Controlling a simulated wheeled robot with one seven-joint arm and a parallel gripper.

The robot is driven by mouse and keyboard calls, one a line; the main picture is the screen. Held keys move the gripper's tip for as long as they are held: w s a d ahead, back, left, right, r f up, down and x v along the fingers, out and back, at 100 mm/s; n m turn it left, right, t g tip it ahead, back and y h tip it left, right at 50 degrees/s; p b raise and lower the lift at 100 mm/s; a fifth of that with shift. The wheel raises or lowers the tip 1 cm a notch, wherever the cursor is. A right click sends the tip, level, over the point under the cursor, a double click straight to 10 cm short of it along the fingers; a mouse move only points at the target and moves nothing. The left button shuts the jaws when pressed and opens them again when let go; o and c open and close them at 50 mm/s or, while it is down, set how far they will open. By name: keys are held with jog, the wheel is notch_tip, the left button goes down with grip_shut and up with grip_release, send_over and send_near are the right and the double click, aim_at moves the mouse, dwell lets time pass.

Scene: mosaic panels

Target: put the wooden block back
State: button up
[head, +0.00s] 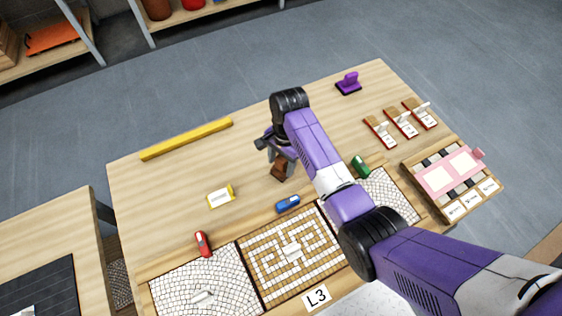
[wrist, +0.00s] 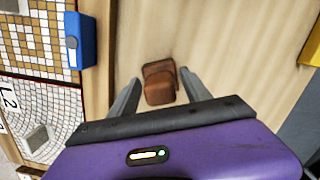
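A reddish-brown wooden block (head: 280,172) stands on the table behind the mosaic panels, just below my gripper (head: 279,157) in the head view. In the wrist view the block (wrist: 160,88) shows as a two-part brown shape between and slightly beyond the fingertips of my gripper (wrist: 160,76). The fingers are apart, with a narrow gap on either side of the block. My gripper is open and does not visibly grip it. The block's lower side is partly hidden in the head view.
A blue object (head: 288,204), a red one (head: 203,244), a green one (head: 361,167) and a yellow-white one (head: 221,196) lie around the mosaic panels (head: 290,250). A yellow bar (head: 187,139) lies at the back left. A pink-topped tray (head: 416,180) stands at right.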

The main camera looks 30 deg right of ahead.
jog(key=r, duration=0.4)
jog(key=d+r+p, duration=0.1)
jog(key=r, duration=0.3)
jog(key=r+p, duration=0.1)
jog(key=r, duration=0.3)
jog(key=shift+w+d+r, duration=0.1)
jog(key=shift+w+d, duration=0.05)
jog(key=shift+w, duration=0.1)
